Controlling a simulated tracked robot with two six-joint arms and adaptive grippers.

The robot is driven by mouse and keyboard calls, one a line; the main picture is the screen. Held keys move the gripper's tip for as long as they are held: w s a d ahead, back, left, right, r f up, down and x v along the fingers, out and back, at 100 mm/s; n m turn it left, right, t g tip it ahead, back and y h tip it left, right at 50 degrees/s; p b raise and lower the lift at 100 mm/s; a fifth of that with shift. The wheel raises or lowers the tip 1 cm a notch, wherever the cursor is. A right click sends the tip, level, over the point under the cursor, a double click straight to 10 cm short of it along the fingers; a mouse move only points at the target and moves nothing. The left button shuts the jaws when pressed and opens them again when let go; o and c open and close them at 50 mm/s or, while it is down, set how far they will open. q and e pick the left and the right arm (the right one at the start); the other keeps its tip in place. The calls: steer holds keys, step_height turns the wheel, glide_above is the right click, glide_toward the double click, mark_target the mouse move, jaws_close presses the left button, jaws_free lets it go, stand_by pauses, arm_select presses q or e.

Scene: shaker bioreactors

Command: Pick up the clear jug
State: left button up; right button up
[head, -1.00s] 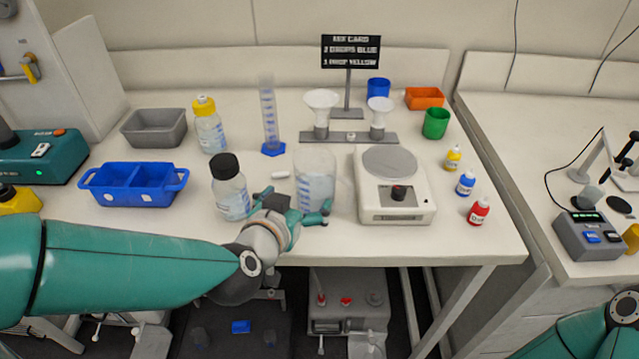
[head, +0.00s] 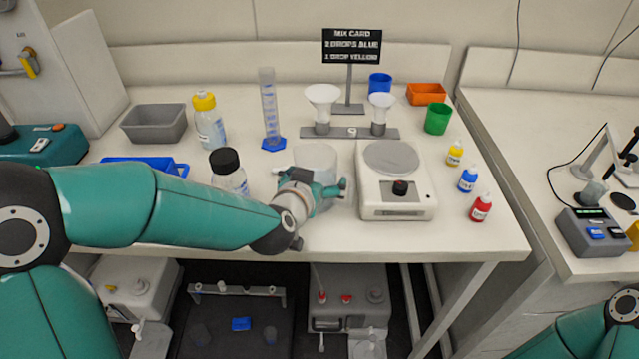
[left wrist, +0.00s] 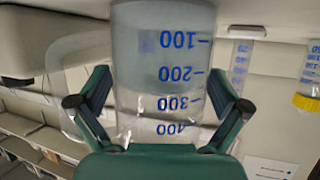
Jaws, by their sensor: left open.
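The clear jug (head: 316,158) stands upright on the bench, left of the white scale. My left gripper (head: 318,188) is at the near side of the jug and hides its lower part in the head view. In the left wrist view, the jug (left wrist: 165,45) shows upside down with blue marks from 100 to 400, and its handle is on the left. The open fingers of my left gripper (left wrist: 162,88) stand on either side of the jug's body. I cannot tell whether either finger touches it. My right gripper is out of view.
A black-capped bottle (head: 229,172) stands close to the left of the jug. The scale (head: 396,205) is close on its right. A blue-based measuring cylinder (head: 270,110) and a funnel stand (head: 350,133) are behind. My left arm partly covers the blue tray (head: 178,168).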

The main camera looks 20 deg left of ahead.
arm_select(q)
steer(key=shift+c, duration=0.3)
steer(key=c, duration=1.3)
steer(key=shift+o, duration=0.2)
steer(key=shift+r, duration=0.1)
